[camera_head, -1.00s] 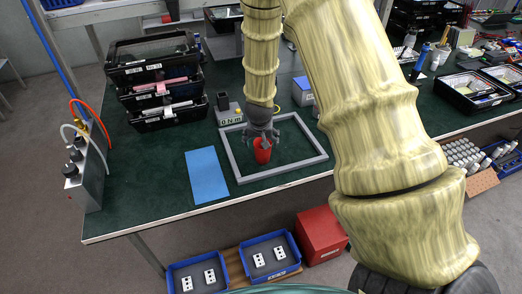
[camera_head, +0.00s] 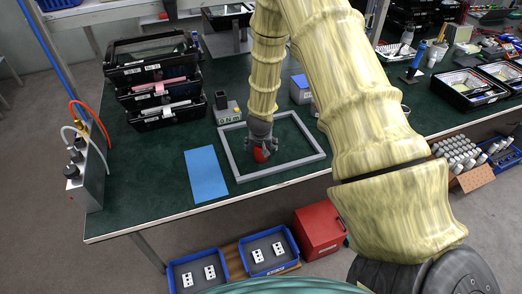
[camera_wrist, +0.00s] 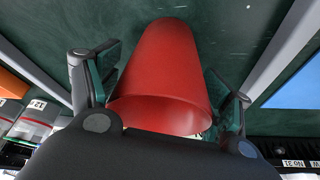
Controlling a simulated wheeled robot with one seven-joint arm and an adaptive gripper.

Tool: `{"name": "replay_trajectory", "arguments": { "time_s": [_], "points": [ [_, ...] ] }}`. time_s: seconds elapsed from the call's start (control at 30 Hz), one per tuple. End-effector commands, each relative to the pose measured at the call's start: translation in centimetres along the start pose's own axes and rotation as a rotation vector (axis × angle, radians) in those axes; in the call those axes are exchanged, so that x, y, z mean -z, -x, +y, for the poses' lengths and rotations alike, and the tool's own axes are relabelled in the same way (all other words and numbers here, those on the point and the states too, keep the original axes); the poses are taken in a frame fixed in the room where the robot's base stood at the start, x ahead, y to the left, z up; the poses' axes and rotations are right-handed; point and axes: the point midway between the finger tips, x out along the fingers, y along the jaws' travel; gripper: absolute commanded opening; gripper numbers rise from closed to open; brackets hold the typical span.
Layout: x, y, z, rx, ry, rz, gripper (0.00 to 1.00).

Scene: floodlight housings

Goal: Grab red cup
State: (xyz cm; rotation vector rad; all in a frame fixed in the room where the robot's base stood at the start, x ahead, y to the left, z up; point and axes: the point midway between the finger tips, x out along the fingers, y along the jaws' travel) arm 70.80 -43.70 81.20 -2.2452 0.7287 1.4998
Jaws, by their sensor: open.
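The red cup (camera_wrist: 168,65) fills the middle of the wrist view, between the two open fingers of my gripper (camera_wrist: 165,85). A gap shows between the cup and the right finger; the left finger is close to the cup's side, and I cannot tell if it touches. In the head view the red cup (camera_head: 261,155) is mostly hidden under my gripper (camera_head: 262,150). It is inside the grey frame (camera_head: 237,172) on the green table.
A blue mat (camera_head: 206,174) lies left of the frame. Stacked black bins (camera_head: 155,80) stand at the back left, and a grey control box (camera_head: 85,175) is at the left edge. A small device with a display (camera_head: 227,112) stands behind the frame. Green table (camera_head: 150,190) is clear in front of the bins.

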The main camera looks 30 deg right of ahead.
Motion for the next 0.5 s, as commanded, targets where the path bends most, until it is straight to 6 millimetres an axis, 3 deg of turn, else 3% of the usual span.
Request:
{"name": "replay_trajectory", "arguments": {
  "time_s": [0.3, 0.43, 0.5],
  "points": [
    [-0.06, -0.31, 0.04, 0.0, 0.0, -0.001, 0.79],
    [-0.05, -0.29, 0.04, 0.0, 0.0, -0.001, 0.55],
    [-0.05, -0.29, 0.05, 0.0, 0.0, -0.001, 0.49]
  ]
}}
